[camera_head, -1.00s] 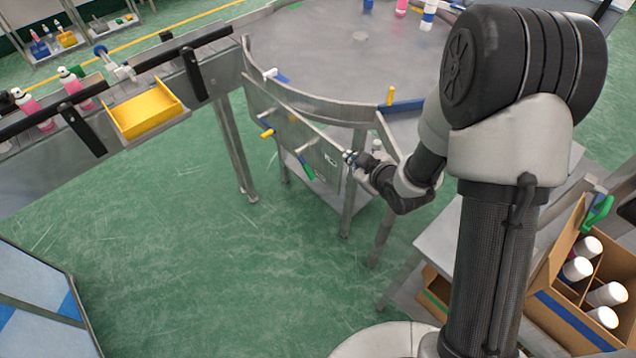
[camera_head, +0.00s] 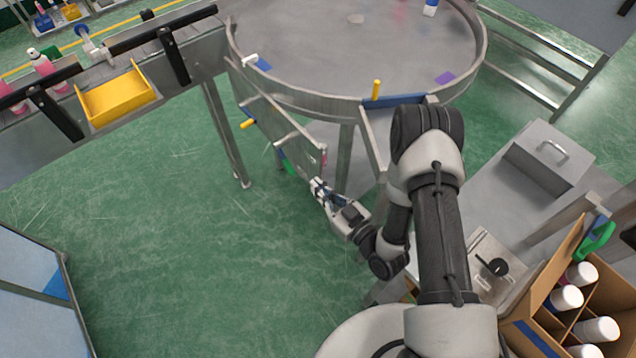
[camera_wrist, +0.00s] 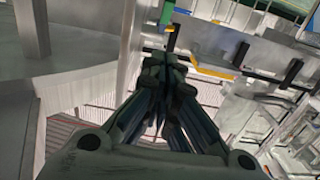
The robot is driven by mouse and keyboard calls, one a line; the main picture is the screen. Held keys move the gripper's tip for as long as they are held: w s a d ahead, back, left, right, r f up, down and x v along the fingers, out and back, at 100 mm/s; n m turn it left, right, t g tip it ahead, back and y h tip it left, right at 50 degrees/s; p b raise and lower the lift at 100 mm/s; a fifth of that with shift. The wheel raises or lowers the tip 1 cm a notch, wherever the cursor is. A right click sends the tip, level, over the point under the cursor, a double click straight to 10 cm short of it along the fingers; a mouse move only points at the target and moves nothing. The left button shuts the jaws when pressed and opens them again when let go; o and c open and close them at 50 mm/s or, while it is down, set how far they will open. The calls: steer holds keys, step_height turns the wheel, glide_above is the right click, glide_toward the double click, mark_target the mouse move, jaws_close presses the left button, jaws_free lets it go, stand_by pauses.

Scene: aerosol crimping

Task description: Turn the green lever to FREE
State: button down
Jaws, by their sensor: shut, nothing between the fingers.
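The green lever (camera_head: 289,168) sticks out from the grey side panel (camera_head: 285,118) under the round table, low on the panel in the head view. It is small there, and its marking cannot be read. My gripper (camera_head: 316,183) is shut and empty, just right of and slightly below the lever in the picture. Whether it touches the lever cannot be told. In the wrist view, the shut fingertips (camera_wrist: 162,62) are in the middle; a small green piece shows above them, but I cannot tell whether it is the lever.
A yellow-tipped lever (camera_head: 247,123) and a white-and-blue lever (camera_head: 257,62) sit on the same panel. The round metal table (camera_head: 330,45) rises above. A carton of bottles (camera_head: 540,325) stands at right. Green floor is open at left.

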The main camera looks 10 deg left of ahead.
steer(key=b, duration=0.2)
glide_toward(285, 159)
step_height(285, 159, up, 3)
steer(key=a, duration=0.1)
steer(key=w+a+f, duration=0.1)
steer(key=w+a+f+b, duration=0.1)
steer(key=f, duration=0.1)
steer(key=shift+w+a+f+b, duration=0.1)
steer(key=shift+w+a+b, duration=0.15)
steer(key=shift+w+b, duration=0.1)
